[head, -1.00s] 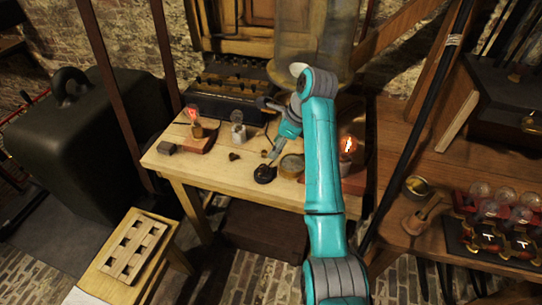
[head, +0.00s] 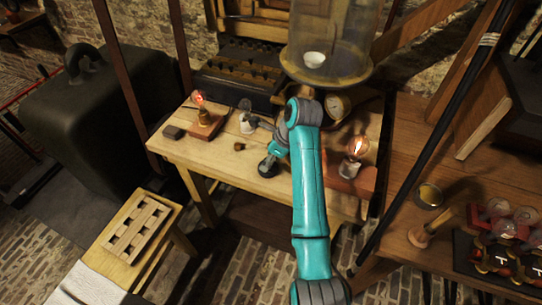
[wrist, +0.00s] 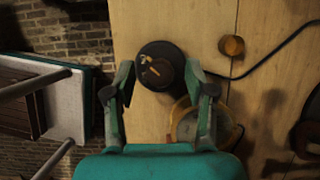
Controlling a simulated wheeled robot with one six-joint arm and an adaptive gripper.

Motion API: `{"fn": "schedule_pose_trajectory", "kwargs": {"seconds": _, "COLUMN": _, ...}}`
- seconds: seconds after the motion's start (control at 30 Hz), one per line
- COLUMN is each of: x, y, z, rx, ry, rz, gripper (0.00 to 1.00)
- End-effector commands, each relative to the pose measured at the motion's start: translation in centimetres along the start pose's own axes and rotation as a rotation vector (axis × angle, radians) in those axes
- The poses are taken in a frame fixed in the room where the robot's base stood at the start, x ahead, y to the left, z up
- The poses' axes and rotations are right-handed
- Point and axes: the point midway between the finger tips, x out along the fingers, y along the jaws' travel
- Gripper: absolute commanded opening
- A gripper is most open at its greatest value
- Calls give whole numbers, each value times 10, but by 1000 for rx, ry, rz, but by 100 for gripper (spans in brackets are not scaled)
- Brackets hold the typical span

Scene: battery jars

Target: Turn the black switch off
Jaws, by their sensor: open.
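The black switch (wrist: 148,52) is a round black base with a raised dark centre and a small brass-coloured piece on it. It lies on the light wooden table (wrist: 205,18), close to its edge. My gripper (wrist: 158,70) is open above it, one finger on either side of the switch in the wrist view; contact cannot be told. In the head view the switch (head: 266,171) is small and partly hidden under my gripper (head: 268,163), which points down at the table.
A small wooden knob (wrist: 232,45) with a black cable sits right of the switch. A round brass-rimmed piece (wrist: 184,122) lies partly behind my right finger. A glowing bulb (head: 357,147) stands at the right, another (head: 199,98) at the left. A glass jar (head: 330,40) stands behind.

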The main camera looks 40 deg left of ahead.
Motion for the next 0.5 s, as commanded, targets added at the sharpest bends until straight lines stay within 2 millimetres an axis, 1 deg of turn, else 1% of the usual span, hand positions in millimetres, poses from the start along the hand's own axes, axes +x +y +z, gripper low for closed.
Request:
{"fn": "schedule_pose_trajectory", "kwargs": {"seconds": 0.1, "x": 0, "y": 0, "z": 0, "rx": 0, "ry": 0, "rz": 0, "gripper": 55}}
{"fn": "schedule_pose_trajectory", "kwargs": {"seconds": 0.13, "x": 0, "y": 0, "z": 0, "rx": 0, "ry": 0, "rz": 0, "gripper": 52}}
{"fn": "schedule_pose_trajectory", "kwargs": {"seconds": 0.33, "x": 0, "y": 0, "z": 0, "rx": 0, "ry": 0, "rz": 0, "gripper": 2}}
{"fn": "schedule_pose_trajectory", "kwargs": {"seconds": 0.37, "x": 0, "y": 0, "z": 0, "rx": 0, "ry": 0, "rz": 0, "gripper": 0}}
{"fn": "schedule_pose_trajectory", "kwargs": {"seconds": 0.5, "x": 0, "y": 0, "z": 0, "rx": -2, "ry": 0, "rz": 0, "gripper": 0}}
